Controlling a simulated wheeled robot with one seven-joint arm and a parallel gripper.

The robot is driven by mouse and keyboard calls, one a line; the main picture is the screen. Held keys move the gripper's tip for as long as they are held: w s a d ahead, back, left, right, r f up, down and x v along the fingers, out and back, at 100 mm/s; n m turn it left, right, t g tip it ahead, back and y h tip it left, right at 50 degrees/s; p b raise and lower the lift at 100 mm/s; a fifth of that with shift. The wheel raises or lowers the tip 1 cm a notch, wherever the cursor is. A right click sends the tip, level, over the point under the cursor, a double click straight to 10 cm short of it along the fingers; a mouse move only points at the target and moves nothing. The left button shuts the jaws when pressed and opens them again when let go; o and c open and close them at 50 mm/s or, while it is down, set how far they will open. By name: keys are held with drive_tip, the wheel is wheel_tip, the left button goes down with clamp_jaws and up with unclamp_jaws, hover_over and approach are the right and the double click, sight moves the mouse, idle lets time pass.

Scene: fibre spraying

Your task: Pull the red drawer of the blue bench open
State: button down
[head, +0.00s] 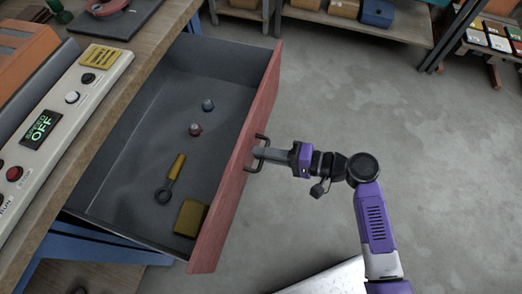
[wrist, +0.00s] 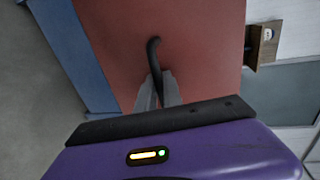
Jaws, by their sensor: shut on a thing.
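The red drawer front (head: 240,165) stands well out from the bench in the head view, and the grey drawer inside (head: 140,150) is exposed. Its dark bar handle (head: 257,143) is on the outer face. My gripper (head: 259,153) is shut on the handle, with the arm reaching in from the right. In the wrist view, the handle (wrist: 152,55) runs down between my fingers (wrist: 158,92) against the red front (wrist: 205,45). The fingers hide part of the handle. The blue bench frame (head: 105,245) shows below the wooden top (head: 60,165).
Inside the drawer lie a yellow-handled tool (head: 171,178), two small nozzle-like pieces (head: 195,129) and a yellow block (head: 190,218). A control panel (head: 60,120) reading OFF sits on the bench top. The floor (head: 340,110) to the right is clear. Shelves (head: 350,25) stand at the back.

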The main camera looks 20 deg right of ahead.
drive_tip(key=c, duration=1.5)
unclamp_jaws()
drive_tip(key=v, duration=0.7)
drive_tip(key=shift+s+d, duration=0.25)
drive_tip(key=shift+d, duration=0.05)
drive_tip(key=shift+w, duration=0.1)
